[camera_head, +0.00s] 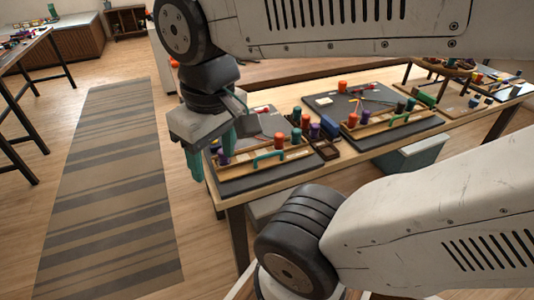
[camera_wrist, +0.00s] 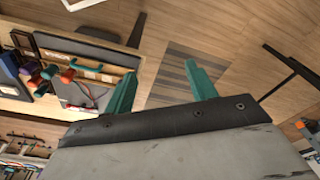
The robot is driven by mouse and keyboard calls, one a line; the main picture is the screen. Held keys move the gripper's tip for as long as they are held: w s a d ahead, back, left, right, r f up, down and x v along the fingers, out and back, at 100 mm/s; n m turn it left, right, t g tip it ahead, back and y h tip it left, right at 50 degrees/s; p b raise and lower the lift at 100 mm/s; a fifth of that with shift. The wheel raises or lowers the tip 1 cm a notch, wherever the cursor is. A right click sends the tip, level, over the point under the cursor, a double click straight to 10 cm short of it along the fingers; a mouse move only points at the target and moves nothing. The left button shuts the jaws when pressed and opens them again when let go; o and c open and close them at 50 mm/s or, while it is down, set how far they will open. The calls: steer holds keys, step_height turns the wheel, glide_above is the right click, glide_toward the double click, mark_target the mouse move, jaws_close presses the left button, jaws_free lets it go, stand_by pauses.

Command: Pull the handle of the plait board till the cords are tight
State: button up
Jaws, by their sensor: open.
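Two dark boards with wooden peg rails lie on the table; I cannot tell which is the task's plait board. The nearer board (camera_head: 240,184) has a teal handle (camera_head: 268,156) on its rail's front side. The farther board (camera_head: 400,139) has a green handle (camera_head: 399,119). Thin coloured cords (camera_head: 368,98) show on the farther board. My gripper (camera_head: 211,172) is open and empty, at the nearer board's left end, apart from the handle. In the wrist view the teal handle (camera_wrist: 88,72) is left of my open fingers. My arm and gripper hide part of the nearer board.
Coloured spools stand on the rails, with a small dark tray (camera_head: 325,149) between the boards. A striped rug (camera_head: 110,190) covers the floor at left. Another table (camera_head: 22,48) stands at far left. A teal-sided box (camera_head: 412,158) is below the table's front edge.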

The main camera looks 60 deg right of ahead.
steer(key=shift+d, duration=0.1)
steer(key=c, duration=0.5)
steer(key=w+d+f+m+g, duration=0.1)
steer(key=w+d+f+m, duration=0.3)
steer(key=d+m, duration=0.45)
steer(key=w+d+f+m+g+y, duration=0.1)
steer(key=w+d+f+m, duration=0.1)
steer(key=d+f+m, duration=0.5)
steer(key=w+d+f+m+g, duration=0.1)
steer(key=w+d+f+m, duration=0.2)
steer(key=d+m, duration=0.8)
steer(key=f, duration=0.2)
steer(key=f+n, duration=0.1)
steer(key=f, duration=0.1)
steer(key=s+d+f+n, duration=0.1)
steer(key=f, duration=0.2)
steer(key=shift+s, duration=0.1)
